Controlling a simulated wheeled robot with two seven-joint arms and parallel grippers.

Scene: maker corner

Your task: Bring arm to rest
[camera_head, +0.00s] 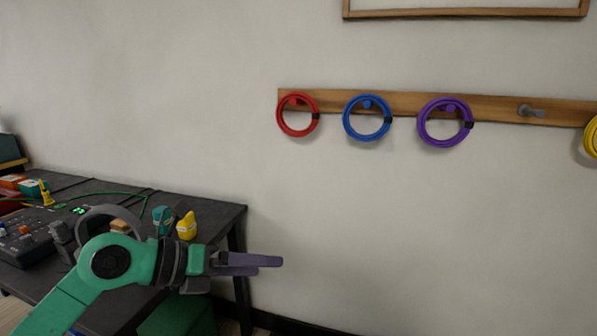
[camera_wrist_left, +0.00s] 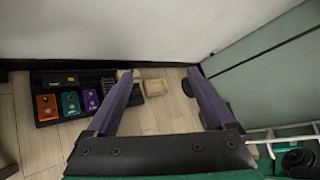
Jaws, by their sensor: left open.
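My left arm comes in from the lower left in the head view, in front of the dark table. My left gripper (camera_head: 262,264) points right, past the table's right edge, with nothing between its fingers. My right gripper is in neither view.
A wooden rail (camera_head: 400,102) on the wall holds a red ring (camera_head: 281,121), a blue ring (camera_head: 347,122), a purple ring (camera_head: 423,124) and a bare peg (camera_head: 531,111). The dark table (camera_head: 225,211) carries several items. Pedals (camera_wrist_left: 70,103) lie on the floor.

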